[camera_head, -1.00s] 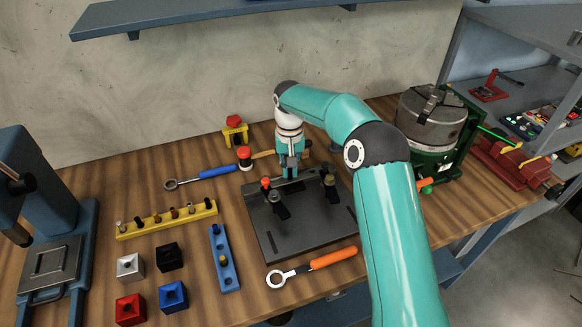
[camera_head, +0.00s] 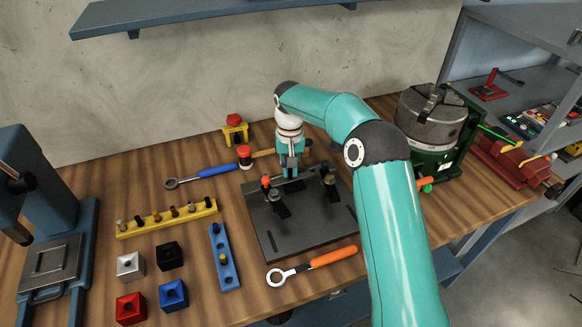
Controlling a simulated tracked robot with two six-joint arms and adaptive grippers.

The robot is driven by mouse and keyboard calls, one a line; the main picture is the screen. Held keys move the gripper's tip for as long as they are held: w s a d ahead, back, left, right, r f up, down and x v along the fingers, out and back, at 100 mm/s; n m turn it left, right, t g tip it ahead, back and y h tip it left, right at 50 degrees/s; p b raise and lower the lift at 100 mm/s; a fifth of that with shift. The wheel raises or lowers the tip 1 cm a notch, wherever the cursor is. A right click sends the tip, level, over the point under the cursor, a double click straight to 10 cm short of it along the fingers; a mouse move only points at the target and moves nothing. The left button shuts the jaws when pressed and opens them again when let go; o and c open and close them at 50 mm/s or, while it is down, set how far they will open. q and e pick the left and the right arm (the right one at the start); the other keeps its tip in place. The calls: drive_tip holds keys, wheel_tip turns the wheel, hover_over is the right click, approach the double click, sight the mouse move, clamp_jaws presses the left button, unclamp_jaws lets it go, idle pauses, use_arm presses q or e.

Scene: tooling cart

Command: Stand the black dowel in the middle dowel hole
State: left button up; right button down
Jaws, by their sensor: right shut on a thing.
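My right gripper (camera_head: 289,172) points down at the back edge of the dark fixture plate (camera_head: 305,230), its fingers shut on a small dark thing, likely the black dowel, mostly hidden between the fingertips. I cannot tell whether its lower end is in a hole or just above the plate; the dowel holes cannot be made out there. Two clamps stand on the plate: one with a red knob (camera_head: 266,183) left of the gripper and one with a dark knob (camera_head: 329,181) right of it. My left gripper does not show.
A yellow rack (camera_head: 205,211) with several pegs and a blue rack (camera_head: 229,272) stand left of the plate. Several coloured blocks (camera_head: 173,295) lie in front. An orange-handled wrench (camera_head: 333,257) lies before the plate, a blue-handled one (camera_head: 217,171) behind left. A chuck (camera_head: 428,118) stands right.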

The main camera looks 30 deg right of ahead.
idle(0.3)
drive_tip(key=c, duration=0.7)
unclamp_jaws()
drive_tip(key=shift+r, duration=0.1)
drive_tip(key=shift+r+p, duration=2.65)
drive_tip(key=shift+r, duration=0.3)
drive_tip(key=shift+f, duration=0.1)
